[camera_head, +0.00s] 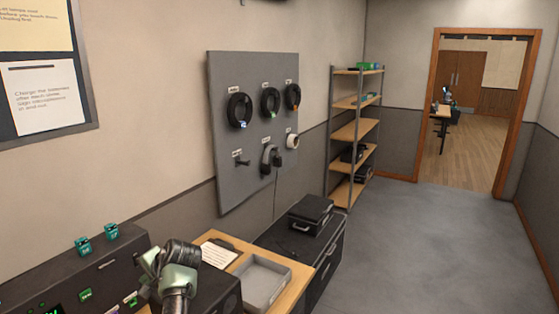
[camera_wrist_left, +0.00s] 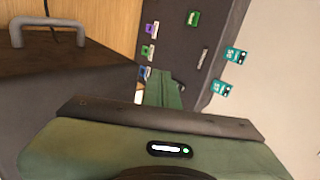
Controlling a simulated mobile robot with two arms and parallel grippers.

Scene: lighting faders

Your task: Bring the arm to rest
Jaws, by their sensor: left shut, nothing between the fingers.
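My left gripper (camera_head: 150,262) is at the bottom of the head view, in front of the dark console (camera_head: 62,268) on the left. In the left wrist view its green fingers (camera_wrist_left: 165,88) are together with nothing between them, and the console's dark face (camera_wrist_left: 212,28) lies beyond them. I cannot tell whether the fingers touch the console. Green, purple and blue labelled pieces show on that face. Two teal tagged pieces (camera_head: 83,245) stand along its top edge. My right gripper is not in view.
A wooden table holds a clipboard (camera_head: 218,253) and a grey tray (camera_head: 265,282), right of my gripper. A black case (camera_head: 311,215) sits on a dark chest (camera_head: 325,262) beyond. A pegboard (camera_head: 220,150) with cables hangs on the wall. Open floor (camera_head: 430,250) lies to the right.

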